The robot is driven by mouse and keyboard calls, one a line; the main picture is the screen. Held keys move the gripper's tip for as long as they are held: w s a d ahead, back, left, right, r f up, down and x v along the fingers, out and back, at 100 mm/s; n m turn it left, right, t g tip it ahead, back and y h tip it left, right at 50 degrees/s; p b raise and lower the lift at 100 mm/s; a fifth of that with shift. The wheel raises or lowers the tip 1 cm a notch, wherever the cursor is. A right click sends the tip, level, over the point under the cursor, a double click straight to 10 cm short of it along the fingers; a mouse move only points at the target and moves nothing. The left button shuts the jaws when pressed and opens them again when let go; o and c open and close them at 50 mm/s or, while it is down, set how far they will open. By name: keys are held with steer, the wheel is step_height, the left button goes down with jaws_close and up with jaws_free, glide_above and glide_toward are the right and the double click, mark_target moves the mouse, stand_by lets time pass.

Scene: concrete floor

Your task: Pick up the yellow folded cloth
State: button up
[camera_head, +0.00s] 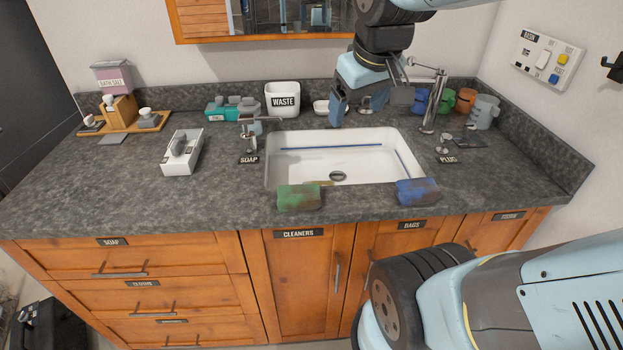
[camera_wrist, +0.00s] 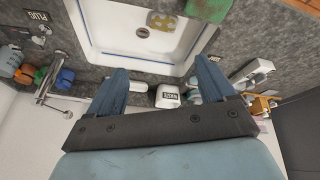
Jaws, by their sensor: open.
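The yellow folded cloth (camera_wrist: 161,21) appears to lie inside the white sink, near the drain, at the top of the wrist view. In the head view only a thin yellowish sliver (camera_head: 327,183) shows at the sink's front edge; the rest is hidden by the rim. The sink (camera_head: 276,160) is set in the dark counter. My gripper (camera_head: 338,112) points down over the sink's back edge, well apart from the cloth. In the wrist view its two blue fingers (camera_wrist: 162,70) are spread, with nothing held between them.
A green cloth (camera_head: 300,198) and a blue cloth (camera_head: 418,191) lie on the front rim. The faucet (camera_head: 434,100) and mugs (camera_head: 484,112) stand at right. The waste bin (camera_head: 283,99) and soap dispenser (camera_head: 250,135) stand left of my gripper.

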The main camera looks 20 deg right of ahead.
steer(key=shift+o, duration=0.5)
steer(key=w+f+n+g, duration=0.2)
steer(key=w+f+n, duration=0.4)
steer(key=w, duration=0.5)
steer(key=shift+x, duration=0.95)
steer(key=w+f+n+g, duration=0.1)
steer(key=w+f+n, duration=0.1)
steer(key=f, duration=0.5)
steer(key=w+f+n+g, duration=0.1)
steer(key=w+f, duration=0.3)
steer(key=f, duration=0.4)
steer(key=w+f+n, duration=0.3)
steer(key=f+n, duration=0.1)
steer(key=f, duration=0.3)
steer(key=shift+d+f+g, duration=0.1)
steer(key=shift+f+g, duration=0.15)
steer(key=shift+g, duration=0.15)
steer(key=shift+s+a+f, duration=0.1)
steer(key=shift+f, duration=1.4)
steer(key=shift+s+a+f, duration=0.1)
steer(key=shift+a+f, duration=0.05)
steer(key=shift+f, duration=1.35)
